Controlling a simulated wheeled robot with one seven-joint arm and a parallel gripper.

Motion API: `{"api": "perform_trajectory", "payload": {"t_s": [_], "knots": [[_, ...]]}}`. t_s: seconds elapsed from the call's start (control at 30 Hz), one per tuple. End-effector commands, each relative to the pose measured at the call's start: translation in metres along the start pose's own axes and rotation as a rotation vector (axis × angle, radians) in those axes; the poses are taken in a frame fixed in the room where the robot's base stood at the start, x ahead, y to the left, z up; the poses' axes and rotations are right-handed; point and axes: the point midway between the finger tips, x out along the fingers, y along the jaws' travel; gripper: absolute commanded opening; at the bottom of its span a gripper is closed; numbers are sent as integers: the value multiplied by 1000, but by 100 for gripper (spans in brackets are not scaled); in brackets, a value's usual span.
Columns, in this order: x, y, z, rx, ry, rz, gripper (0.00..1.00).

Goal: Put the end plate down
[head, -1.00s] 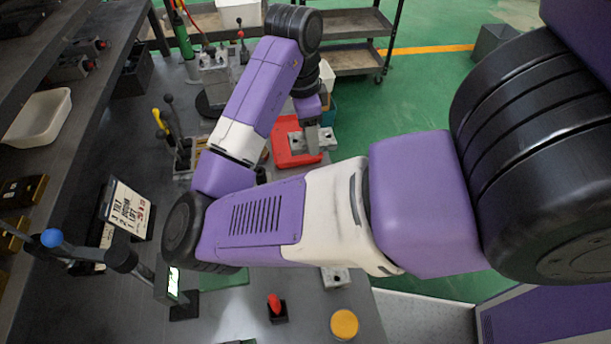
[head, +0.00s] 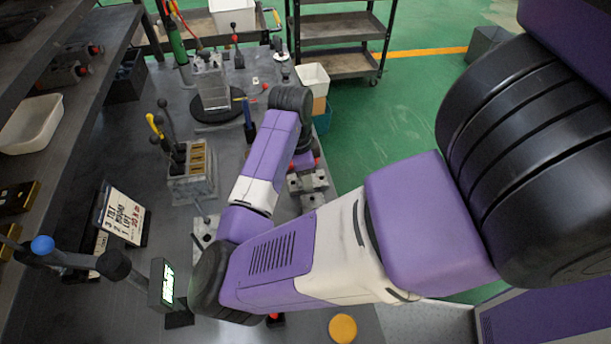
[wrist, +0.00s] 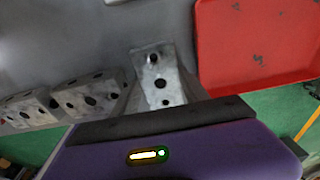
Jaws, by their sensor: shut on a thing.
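The end plate (wrist: 151,76) is a grey metal piece with dark round holes. In the wrist view it sticks out beyond my gripper (wrist: 160,98), which is shut on it. In the head view my gripper's purple hand (head: 303,160) is beside grey metal blocks, and my arm hides part of it. The grey valve blocks (wrist: 82,97) lie in a row left of the plate in the wrist view; blocks also show in the head view (head: 308,183). I cannot tell whether the plate touches the bench.
A red tray (wrist: 260,40) lies to the right of the plate, mostly hidden in the head view. The grey bench (wrist: 60,35) is bare above the blocks. A lever block (head: 190,180), a round-based stand (head: 213,85) and a sign (head: 122,218) stand left of my arm.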

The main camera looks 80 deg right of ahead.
Motion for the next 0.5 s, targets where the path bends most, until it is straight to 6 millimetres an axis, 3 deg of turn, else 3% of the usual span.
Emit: {"api": "perform_trajectory", "payload": {"t_s": [0.33,0.37,0.43,0.5], "knots": [[4,0,0,0,0,-1,0],[3,0,0,0,0,0,56],[3,0,0,0,0,0,70],[3,0,0,0,0,0,74]]}}
